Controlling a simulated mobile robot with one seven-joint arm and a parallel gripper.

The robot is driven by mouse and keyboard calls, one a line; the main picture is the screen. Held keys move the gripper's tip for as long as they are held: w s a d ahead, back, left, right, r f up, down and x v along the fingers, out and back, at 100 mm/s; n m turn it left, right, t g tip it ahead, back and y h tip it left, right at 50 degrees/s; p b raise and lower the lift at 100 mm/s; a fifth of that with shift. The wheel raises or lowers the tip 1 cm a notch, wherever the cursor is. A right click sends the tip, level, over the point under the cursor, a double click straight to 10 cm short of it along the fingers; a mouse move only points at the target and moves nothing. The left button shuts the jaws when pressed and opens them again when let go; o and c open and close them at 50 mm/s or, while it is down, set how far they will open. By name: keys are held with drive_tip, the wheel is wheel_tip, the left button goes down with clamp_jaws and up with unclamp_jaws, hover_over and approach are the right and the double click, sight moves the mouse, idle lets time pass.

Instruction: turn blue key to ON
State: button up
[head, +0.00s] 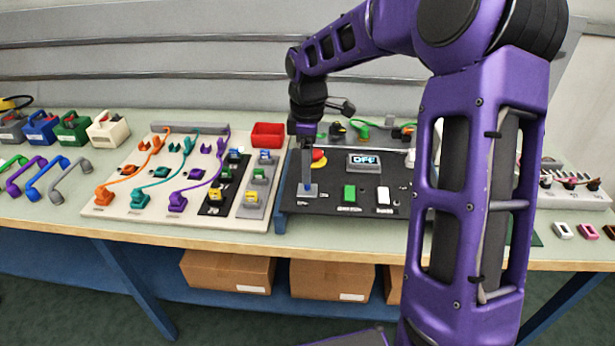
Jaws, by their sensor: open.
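The black control panel (332,199) stands on the table, with a display (364,161) that reads OFF. The blue key (308,188) is small, at the panel's lower left on a light grey plate. The key's turn angle is too small to read and partly hidden by the jaws.
Green (349,192) and white (383,195) switches are to the right. A cream board (125,205) with cables and a red bin (268,134) are left. My arm hides the panel's right side.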

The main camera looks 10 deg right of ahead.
drive_tip(key=shift+f, duration=1.65)
clamp_jaws()
